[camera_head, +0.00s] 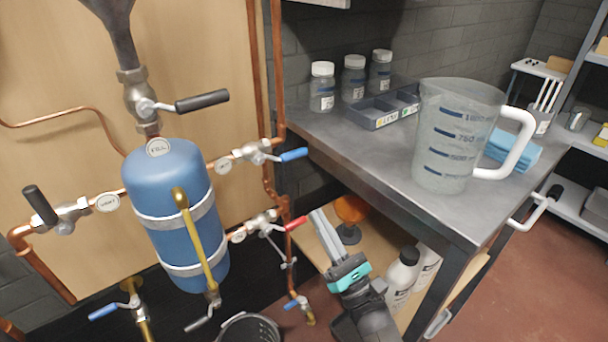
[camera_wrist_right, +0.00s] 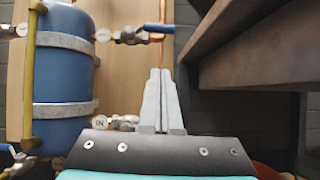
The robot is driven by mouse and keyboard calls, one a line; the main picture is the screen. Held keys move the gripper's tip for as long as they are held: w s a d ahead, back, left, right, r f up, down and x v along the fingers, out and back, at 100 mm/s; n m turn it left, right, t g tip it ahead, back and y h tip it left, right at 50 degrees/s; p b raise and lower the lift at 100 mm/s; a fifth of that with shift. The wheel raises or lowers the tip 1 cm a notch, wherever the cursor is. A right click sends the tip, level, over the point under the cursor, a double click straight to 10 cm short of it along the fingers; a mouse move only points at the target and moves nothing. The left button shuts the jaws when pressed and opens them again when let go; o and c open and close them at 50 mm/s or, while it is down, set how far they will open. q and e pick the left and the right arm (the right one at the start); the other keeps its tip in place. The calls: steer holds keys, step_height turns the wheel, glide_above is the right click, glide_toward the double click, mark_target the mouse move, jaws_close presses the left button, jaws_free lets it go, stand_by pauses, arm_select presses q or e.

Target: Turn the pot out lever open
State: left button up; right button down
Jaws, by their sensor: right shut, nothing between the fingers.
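The blue pot (camera_head: 168,178) is strapped upright among copper pipes; it also shows in the wrist view (camera_wrist_right: 62,75). No tag clearly reads "out". Right of the pot are an upper valve with a blue lever (camera_head: 293,155) and a lower one with a red lever (camera_head: 296,224). The wrist view shows the blue lever (camera_wrist_right: 158,28) and an "IN" tag (camera_wrist_right: 99,122) on the lower valve. A grey lever (camera_head: 199,322) is under the pot. My right gripper (camera_head: 316,213) is shut and empty, its tips close to the red lever; contact is unclear. My left gripper is out of view.
A metal bench (camera_head: 400,150) on the right carries a measuring jug (camera_head: 450,150), several jars and a divided tray (camera_head: 384,110). Its edge is close to my right arm. White bottles (camera_head: 402,272) stand on the shelf below. A black bucket (camera_head: 248,328) is on the floor.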

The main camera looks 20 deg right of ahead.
mark_target(282, 156)
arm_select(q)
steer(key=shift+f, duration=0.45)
arm_select(e)
steer(key=w+a+r, duration=0.1)
steer(key=w+r, duration=0.5)
steer(key=r, duration=0.1)
steer(key=shift+a+r, duration=0.3)
steer(key=shift+a, duration=0.1)
steer(key=shift+w, duration=0.1)
